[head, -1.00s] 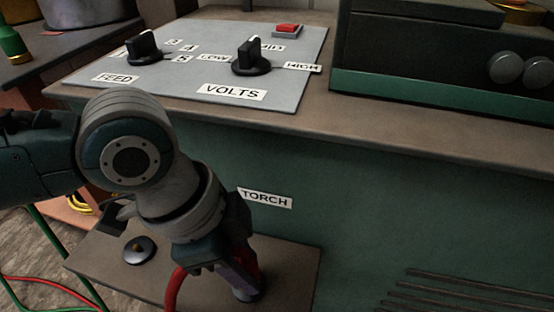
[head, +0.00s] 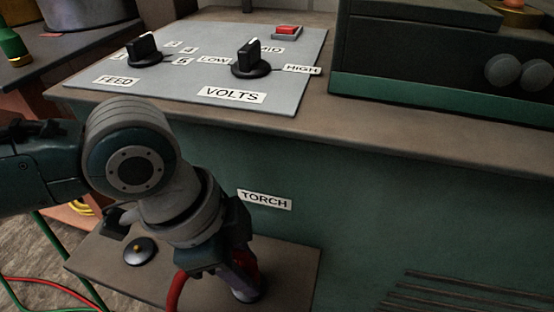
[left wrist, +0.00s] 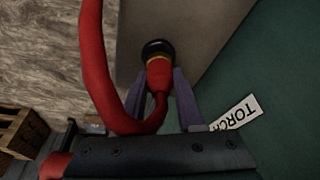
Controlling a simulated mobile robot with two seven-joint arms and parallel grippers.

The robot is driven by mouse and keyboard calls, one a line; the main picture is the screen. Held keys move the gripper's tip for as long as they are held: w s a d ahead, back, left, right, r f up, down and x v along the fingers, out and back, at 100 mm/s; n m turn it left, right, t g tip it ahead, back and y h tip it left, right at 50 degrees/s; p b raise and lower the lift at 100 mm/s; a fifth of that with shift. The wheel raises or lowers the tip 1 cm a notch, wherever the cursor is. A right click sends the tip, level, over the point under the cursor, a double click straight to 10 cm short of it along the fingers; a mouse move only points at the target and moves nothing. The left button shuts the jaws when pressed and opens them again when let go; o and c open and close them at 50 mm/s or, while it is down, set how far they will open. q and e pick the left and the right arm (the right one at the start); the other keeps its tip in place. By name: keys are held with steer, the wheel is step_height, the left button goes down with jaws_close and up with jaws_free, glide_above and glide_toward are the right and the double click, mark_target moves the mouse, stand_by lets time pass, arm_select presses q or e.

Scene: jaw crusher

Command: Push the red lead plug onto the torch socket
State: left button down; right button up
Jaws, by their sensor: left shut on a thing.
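The red lead plug (left wrist: 160,76) is between the two fingers of my left gripper (left wrist: 163,80), which is shut on it. Its brass-coloured ring meets the black round torch socket (left wrist: 157,46) in the left wrist view. Whether it is fully seated cannot be told. The red lead (left wrist: 96,62) loops from the plug's back. In the head view my left gripper (head: 243,282) points down over the low shelf, below the TORCH label (head: 265,200), and hides most of the plug and socket. My right gripper is out of view.
A second black socket with a brass stud (head: 140,251) sits on the shelf (head: 292,270) to the left. The green cabinet wall (head: 400,220) rises close behind the gripper. A control panel with knobs (head: 190,60) lies above. Red and green leads trail at lower left.

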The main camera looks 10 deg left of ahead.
arm_select(q)
steer(key=shift+f, duration=0.4)
steer(key=shift+c, duration=2.3)
jaws_free()
steer(key=p+v, duration=0.4)
steer(key=v, duration=0.6)
steer(key=shift+p, duration=0.35)
